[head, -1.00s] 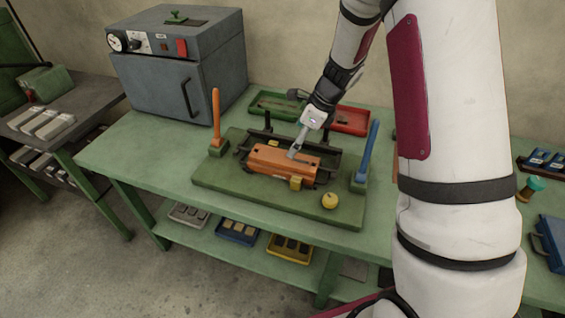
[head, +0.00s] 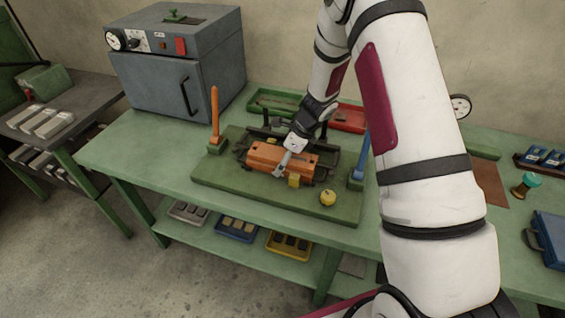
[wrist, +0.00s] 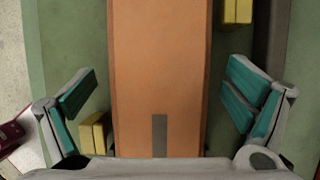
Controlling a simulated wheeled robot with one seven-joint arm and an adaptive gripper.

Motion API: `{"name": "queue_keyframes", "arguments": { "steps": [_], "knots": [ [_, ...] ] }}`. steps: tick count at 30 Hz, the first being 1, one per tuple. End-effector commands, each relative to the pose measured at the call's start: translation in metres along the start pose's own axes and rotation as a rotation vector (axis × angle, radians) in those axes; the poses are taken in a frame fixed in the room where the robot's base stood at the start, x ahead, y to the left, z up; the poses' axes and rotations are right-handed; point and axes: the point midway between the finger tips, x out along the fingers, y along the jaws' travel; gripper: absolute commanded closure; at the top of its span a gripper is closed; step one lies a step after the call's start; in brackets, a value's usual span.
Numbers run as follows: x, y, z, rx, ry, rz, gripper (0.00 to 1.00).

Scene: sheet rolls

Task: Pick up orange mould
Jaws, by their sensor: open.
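The orange mould (head: 268,157) is a long block lying in a dark cradle on a green base board (head: 225,182). In the wrist view the mould (wrist: 160,60) runs up the middle of the picture, with a dark grey strip on its near part. My gripper (head: 284,168) is over the mould in the head view. In the wrist view my gripper (wrist: 158,100) is open, with one teal-padded finger on each side of the mould and a gap on both sides. Whether the fingertips reach below its top face I cannot tell.
An orange upright handle (head: 214,115) and a blue one (head: 361,155) stand at the board's sides. A yellow knob (head: 327,198) sits at the front. Yellow blocks (wrist: 93,135) flank the mould. A grey oven (head: 178,65) stands behind left; red (head: 346,118) and green trays lie behind.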

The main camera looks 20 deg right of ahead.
Motion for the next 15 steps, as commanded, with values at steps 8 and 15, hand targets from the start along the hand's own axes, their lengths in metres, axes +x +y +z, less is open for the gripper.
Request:
{"name": "queue_keyframes", "arguments": {
  "steps": [8, 15],
  "knots": [
    [-0.0004, 0.0001, 0.0003, 0.000, 0.000, 0.000, 0.35],
    [-0.0004, 0.0002, 0.0003, 0.000, 0.000, 0.000, 0.88]
  ]
}}
